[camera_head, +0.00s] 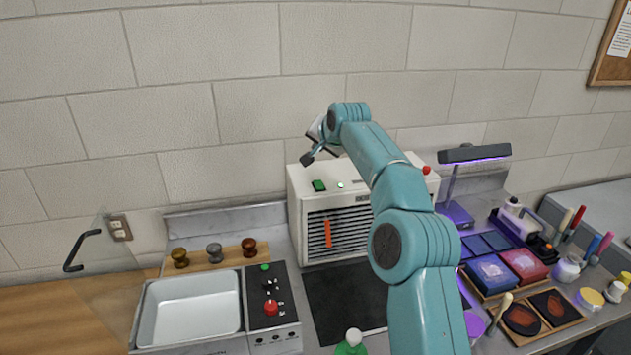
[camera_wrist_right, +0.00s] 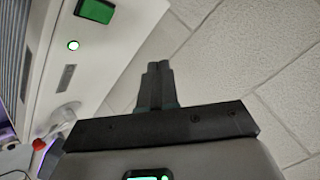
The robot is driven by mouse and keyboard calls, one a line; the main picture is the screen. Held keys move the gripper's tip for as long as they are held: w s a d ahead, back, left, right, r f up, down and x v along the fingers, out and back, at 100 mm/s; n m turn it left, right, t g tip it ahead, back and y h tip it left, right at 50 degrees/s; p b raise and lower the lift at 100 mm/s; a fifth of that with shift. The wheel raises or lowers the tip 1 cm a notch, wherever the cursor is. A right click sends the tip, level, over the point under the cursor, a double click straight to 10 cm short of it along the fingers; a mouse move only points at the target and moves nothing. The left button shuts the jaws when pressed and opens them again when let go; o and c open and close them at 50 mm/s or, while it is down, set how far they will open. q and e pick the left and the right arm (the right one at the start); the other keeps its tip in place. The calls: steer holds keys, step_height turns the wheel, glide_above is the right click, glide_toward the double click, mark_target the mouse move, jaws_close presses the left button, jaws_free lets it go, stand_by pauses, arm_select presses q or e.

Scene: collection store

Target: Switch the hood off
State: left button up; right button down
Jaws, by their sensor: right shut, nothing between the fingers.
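The hood (camera_head: 345,190) is a white box with a dark slatted front and an orange strip, standing against the wall. A green switch (camera_head: 319,185) is on its top, with a small lit green-white lamp (camera_head: 340,185) beside it. In the right wrist view the green switch (camera_wrist_right: 96,10) is at the upper left and the lamp (camera_wrist_right: 73,45) glows below it. My right gripper (camera_head: 308,158) is above the hood's top, just behind and above the switch, apart from it. In the wrist view its fingers (camera_wrist_right: 157,72) are together and empty. My left gripper is out of view.
A white basin (camera_head: 190,308) and a control box with a red knob (camera_head: 271,307) stand left of the hood. A lamp with a violet glow (camera_head: 475,153), coloured trays and tools crowd the right. A green bottle with a white cap (camera_head: 352,338) is in front.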

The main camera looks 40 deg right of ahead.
mark_target(321, 184)
steer(key=f, duration=0.2)
steer(key=d+f, duration=0.1)
steer(key=shift+s+f+b, duration=0.35)
steer(key=shift+f+b, duration=0.05)
steer(key=f+b, duration=0.1)
steer(key=w+f+b, duration=0.1)
steer(key=f, duration=0.1)
steer(key=shift+w+a+f, duration=0.15)
steer(key=shift+w+f, duration=0.05)
steer(key=shift+s+f+b, duration=0.1)
steer(key=shift+f+b, duration=0.15)
steer(key=shift+b, duration=0.05)
steer(key=shift+s+d+f, duration=0.1)
steer(key=shift+s+d, duration=0.15)
steer(key=shift+w+a+f, duration=0.1)
steer(key=shift+w+a, duration=0.1)
steer(key=shift+w, duration=0.15)
steer(key=shift+s+d, duration=0.15)
steer(key=shift+s, duration=0.15)
steer(key=shift+w, duration=0.25)
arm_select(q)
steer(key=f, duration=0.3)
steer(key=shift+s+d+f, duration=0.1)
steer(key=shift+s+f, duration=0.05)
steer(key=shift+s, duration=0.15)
arm_select(e)
steer(key=shift+s, duration=0.1)
